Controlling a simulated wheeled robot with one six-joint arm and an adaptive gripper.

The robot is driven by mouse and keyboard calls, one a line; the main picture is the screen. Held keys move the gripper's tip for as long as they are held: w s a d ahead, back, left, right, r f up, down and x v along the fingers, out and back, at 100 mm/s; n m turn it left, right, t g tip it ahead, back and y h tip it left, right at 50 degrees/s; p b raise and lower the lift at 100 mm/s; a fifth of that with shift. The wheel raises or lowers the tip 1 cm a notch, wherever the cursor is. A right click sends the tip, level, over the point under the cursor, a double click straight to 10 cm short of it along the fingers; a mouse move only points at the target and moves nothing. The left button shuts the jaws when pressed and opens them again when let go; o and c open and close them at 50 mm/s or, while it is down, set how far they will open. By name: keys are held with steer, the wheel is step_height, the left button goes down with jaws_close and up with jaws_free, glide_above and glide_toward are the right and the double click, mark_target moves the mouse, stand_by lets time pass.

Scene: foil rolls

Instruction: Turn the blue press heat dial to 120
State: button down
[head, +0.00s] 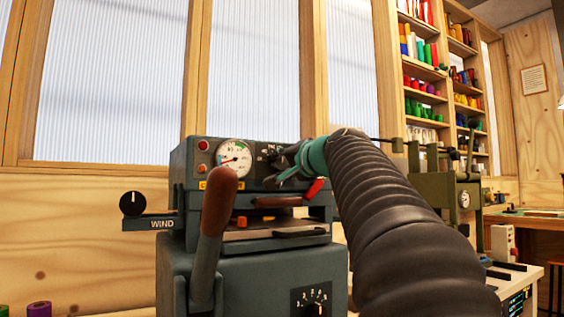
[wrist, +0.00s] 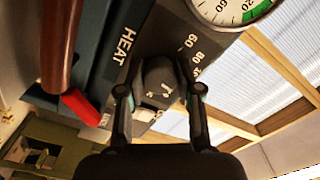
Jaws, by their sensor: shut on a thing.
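The blue press (head: 260,262) stands in front of me in the head view, a dark blue-grey machine with a round white gauge (head: 235,157) on its upper panel. Its heat dial (wrist: 158,76) is a dark knob in the wrist view, beside the word HEAT and a scale where 60 and 80 can be read. My gripper (wrist: 160,95) is shut on the knob, one finger on each side. In the head view my gripper (head: 290,163) reaches the panel right of the gauge and hides most of the dial. Which number the dial points to cannot be told.
A brown-handled lever (head: 216,205) rises before the press. A red handle end (head: 315,189) is close below my gripper. A WIND dial (head: 132,204) sticks out left, and a numbered dial (head: 317,300) sits low. An olive-green machine (head: 430,185) stands to the right.

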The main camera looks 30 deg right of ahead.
steer(key=shift+m, duration=0.3)
steer(key=c, duration=0.8)
jaws_free()
steer(key=shift+o, duration=0.2)
steer(key=shift+s, duration=0.1)
steer(key=s, duration=1.2)
steer(key=shift+d, duration=0.2)
steer(key=shift+w+f, duration=0.1)
